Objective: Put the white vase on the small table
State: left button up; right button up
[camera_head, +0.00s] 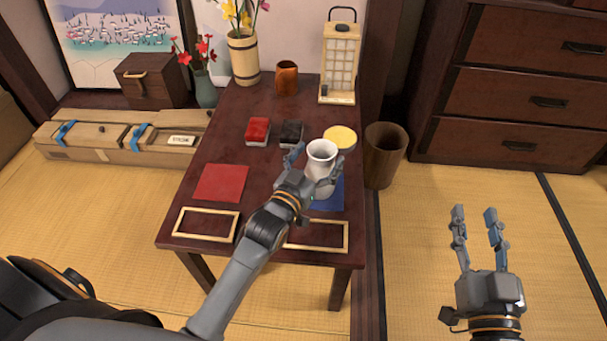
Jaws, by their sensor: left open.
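The white vase (321,150) is upright over the blue square (337,196) at the right side of the small dark red table (222,150). My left gripper (314,168) is open, with its fingers on either side of the vase. I cannot tell whether the fingers touch it. The gripper and arm hide part of the vase's lower body, and its contact with the surface is not clear. My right gripper (475,222) is open and empty over the tatami, right of the table.
On the table are a yellow disc (341,137), red and black boxes (257,131), a red square (221,182), two frames (206,224), a brown cup (287,78), a flower bucket (243,58) and a lantern (340,60). A wooden bin (384,158) stands right of it.

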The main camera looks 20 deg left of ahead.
pick_arm(q)
jog(key=s+d+r+m+g+h+p, duration=0.1)
jog(key=s+g, duration=0.4)
jog(key=s, duration=1.1)
jog(key=shift+s+d+r+p, duration=0.15)
jog(key=shift+s+d+p, duration=0.2)
jog(key=shift+p, duration=0.1)
pick_arm(e)
notch_tip(320, 180, down, 9)
jog(key=s+d+g+h, duration=0.1)
jog(key=s+d+g, duration=0.1)
jog(key=g, duration=0.3)
jog(key=shift+s+g+h, duration=0.3)
jog(key=shift+s+h, duration=0.05)
jog(key=shift+h, duration=0.05)
